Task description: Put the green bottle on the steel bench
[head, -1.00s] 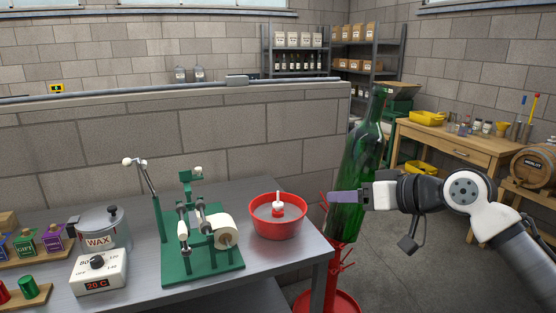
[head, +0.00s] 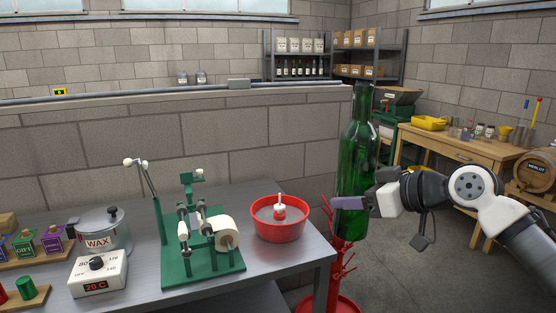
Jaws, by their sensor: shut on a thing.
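The green bottle (head: 358,140) is upright, neck up, to the right of the bench. My gripper (head: 372,203) is shut on the lower part of the bottle, coming in from the right. One purple finger shows in front of the glass; the other is hidden behind the bottle. The steel bench (head: 262,272) fills the lower left, and the bottle is beyond its right end. The bottle's base shows in front of a red rack's upper pegs; I cannot tell whether they touch.
The red peg rack (head: 333,285) stands just right of the bench. A red bowl (head: 279,230), a green labelling machine (head: 203,270), a wax pot (head: 103,230) and a dial box (head: 98,275) stand on the bench. Its front right part is bare. A wooden table (head: 480,155) is behind right.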

